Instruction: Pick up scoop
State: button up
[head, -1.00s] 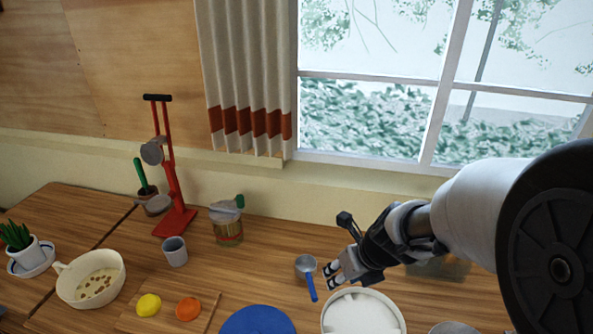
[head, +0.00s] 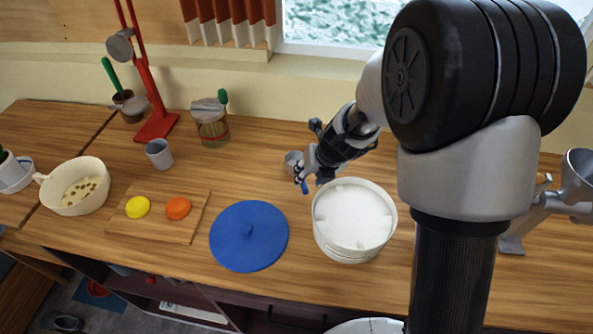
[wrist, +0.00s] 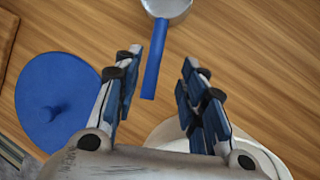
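The scoop has a grey metal bowl (head: 292,160) and a blue handle. It lies on the wooden table behind the white-filled pot. In the wrist view its blue handle (wrist: 154,68) points down between my fingers, and its bowl (wrist: 167,7) is cut by the top edge. My gripper (head: 302,183) is over the handle end in the head view and hides part of it. In the wrist view my gripper (wrist: 161,70) is open, with a finger on each side of the handle and gaps on both sides.
A round pot with white contents (head: 327,235) stands just in front of my gripper. A blue lid (head: 249,236) lies to its left. A cutting board (head: 198,221) with yellow and orange pieces, a grey cup (head: 159,154) and a jar (head: 211,128) are farther left.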

jog(key=b+x, duration=0.2)
jog(key=x, duration=0.1)
jog(key=b+x, duration=0.1)
jog(key=x, duration=0.1)
jog(key=shift+w+a, duration=0.1)
jog(key=shift+a, duration=0.3)
jog(key=shift+c, duration=0.2)
grip_shut()
